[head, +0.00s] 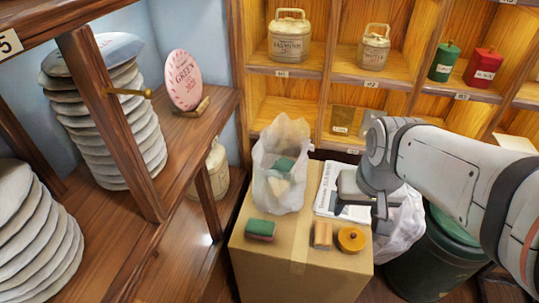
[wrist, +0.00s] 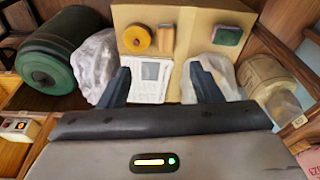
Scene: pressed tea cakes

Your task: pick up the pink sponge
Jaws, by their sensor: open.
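On top of a cardboard box (head: 300,250) lie a small peach-tan block (head: 322,234) and a sponge with a green top and reddish-pink side (head: 260,230). No plainly all-pink sponge shows. In the wrist view the tan block (wrist: 166,39) lies near the box's far edge, and the green-topped sponge (wrist: 227,35) is to its right. My gripper (head: 360,207) is open and empty above the box, over a printed paper. In the wrist view its two fingers (wrist: 158,70) stand wide apart, with the paper between them and the block beyond.
A yellow round lidded thing (head: 351,240) is beside the tan block. A white plastic bag (head: 279,190) holding a green sponge stands on the box. Another plastic bag (wrist: 97,66) and a green bin (wrist: 62,60) are beside the box. Shelves stand behind and left.

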